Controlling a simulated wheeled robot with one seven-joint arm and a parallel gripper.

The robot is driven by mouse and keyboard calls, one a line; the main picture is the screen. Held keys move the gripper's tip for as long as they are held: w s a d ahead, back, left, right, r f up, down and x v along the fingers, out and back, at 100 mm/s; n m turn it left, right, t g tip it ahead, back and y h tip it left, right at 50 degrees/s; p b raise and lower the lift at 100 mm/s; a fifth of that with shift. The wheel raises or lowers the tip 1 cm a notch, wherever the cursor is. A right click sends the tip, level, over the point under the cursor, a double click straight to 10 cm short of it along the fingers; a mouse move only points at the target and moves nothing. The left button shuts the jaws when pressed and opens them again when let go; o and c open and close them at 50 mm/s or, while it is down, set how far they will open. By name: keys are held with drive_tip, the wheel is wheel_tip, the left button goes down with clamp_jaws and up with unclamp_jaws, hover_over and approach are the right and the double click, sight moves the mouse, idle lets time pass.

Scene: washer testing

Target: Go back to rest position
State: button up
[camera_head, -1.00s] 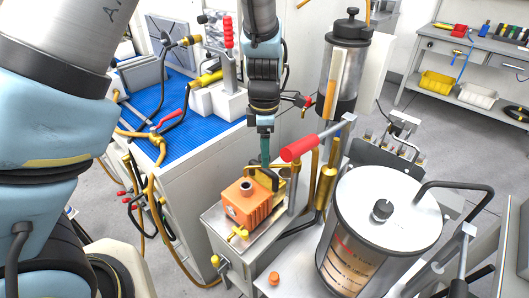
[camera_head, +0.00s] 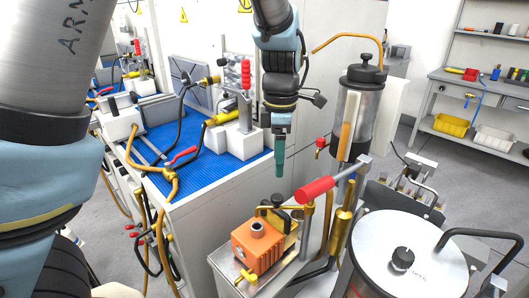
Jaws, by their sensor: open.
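My gripper (camera_head: 280,163) hangs pointing down in the middle of the head view, with teal fingers seen edge-on. It is open and empty, above and apart from the orange block (camera_head: 257,247). The orange block has a round metal port on top and sits on a small metal stand, beside a brass clamp (camera_head: 285,222). My arm comes down from the top of the view to the gripper, and another large part of it fills the left side.
A red-handled lever (camera_head: 315,190) stands close right of the gripper. A tall metal cylinder (camera_head: 358,115) and a wide lidded tank (camera_head: 408,255) stand at right. A blue-matted bench (camera_head: 200,178) with hoses and a red-handled clamp (camera_head: 246,75) lies at left.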

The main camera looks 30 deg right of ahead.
drive_tip(key=w+a+m, duration=0.3)
drive_tip(key=w+a, duration=0.2)
drive_tip(key=a, duration=0.4)
drive_tip(key=w+a+m, duration=0.3)
drive_tip(key=w+a, duration=0.1)
drive_tip(key=a, duration=0.5)
drive_tip(key=s+a+m+t, duration=0.1)
drive_tip(key=a+m, duration=0.6)
drive_tip(key=a, duration=1.2)
drive_tip(key=shift+s+f+t, duration=0.2)
drive_tip(key=shift+s+t, duration=0.1)
drive_tip(key=shift+s, duration=0.2)
